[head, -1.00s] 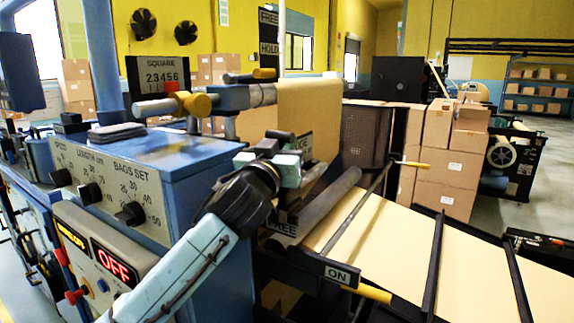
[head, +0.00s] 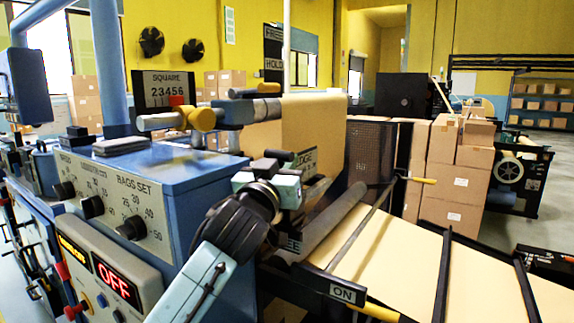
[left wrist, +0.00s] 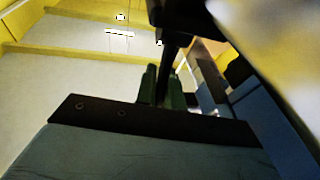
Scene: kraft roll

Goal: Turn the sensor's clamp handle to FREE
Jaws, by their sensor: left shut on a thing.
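The edge sensor, with a dark plate reading EDGE (head: 306,160), stands beside the paper web at the centre of the head view. My left gripper (head: 279,166) is at its near side, shut on a dark handle, most likely the clamp handle. In the left wrist view the green fingertips (left wrist: 164,88) close around a dark bar (left wrist: 171,52). The handle's full shape and angle are hidden by the gripper. A label below (head: 290,243) shows only its last letters, EE; my wrist covers the rest. My right gripper is not in view.
A blue control box (head: 150,170) with dials and a lit OFF display (head: 115,281) stands close left of my arm. A grey roller (head: 335,215) and the brown paper web (head: 385,250) lie to the right. An ON plate (head: 342,293) is at the front.

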